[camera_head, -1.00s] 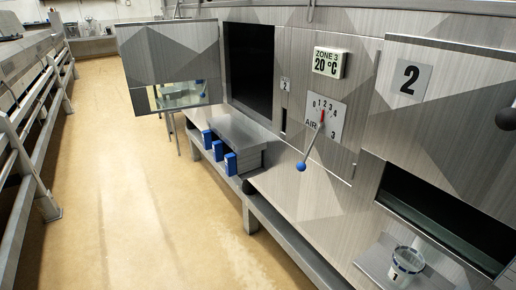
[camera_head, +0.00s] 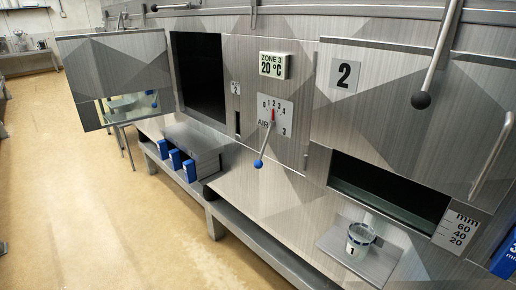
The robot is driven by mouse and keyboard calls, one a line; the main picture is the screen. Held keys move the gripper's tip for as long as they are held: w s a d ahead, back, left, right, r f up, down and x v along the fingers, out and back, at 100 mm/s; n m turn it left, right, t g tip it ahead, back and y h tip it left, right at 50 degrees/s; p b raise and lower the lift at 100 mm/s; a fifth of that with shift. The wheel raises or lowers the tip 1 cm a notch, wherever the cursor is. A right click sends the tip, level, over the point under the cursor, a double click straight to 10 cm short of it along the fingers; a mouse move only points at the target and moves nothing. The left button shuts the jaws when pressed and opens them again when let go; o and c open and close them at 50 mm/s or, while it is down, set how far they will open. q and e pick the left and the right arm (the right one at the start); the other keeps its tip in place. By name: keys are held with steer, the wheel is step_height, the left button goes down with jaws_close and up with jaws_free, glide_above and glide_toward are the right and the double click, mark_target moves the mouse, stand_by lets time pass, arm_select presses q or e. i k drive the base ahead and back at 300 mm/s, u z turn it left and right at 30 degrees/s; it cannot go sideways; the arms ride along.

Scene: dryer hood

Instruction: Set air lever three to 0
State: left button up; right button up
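Air lever three (camera_head: 263,145) is a thin rod with a blue ball at its lower end. It hangs down and slightly left from a white dial plate (camera_head: 286,127) marked AIR, 0 to 4 and 3. A red pointer (camera_head: 272,115) on the dial points up, around the middle of the scale near 2; the exact mark is too small to tell. The lever stands clear, with nothing touching it. Neither of my grippers is in view.
A ZONE 3 display (camera_head: 274,66) reads 20 °C above the dial. An open panel door (camera_head: 130,60) sticks out at left. A black-knobbed lever (camera_head: 434,60) hangs at upper right. A cup (camera_head: 360,240) stands on a shelf below the right opening. Floor (camera_head: 80,200) at left is clear.

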mark_target(258, 164)
steer(key=u, duration=0.5)
steer(key=k, duration=0.6)
steer(key=u, duration=0.65)
steer(key=i, duration=0.95)
steer(key=z, duration=0.4)
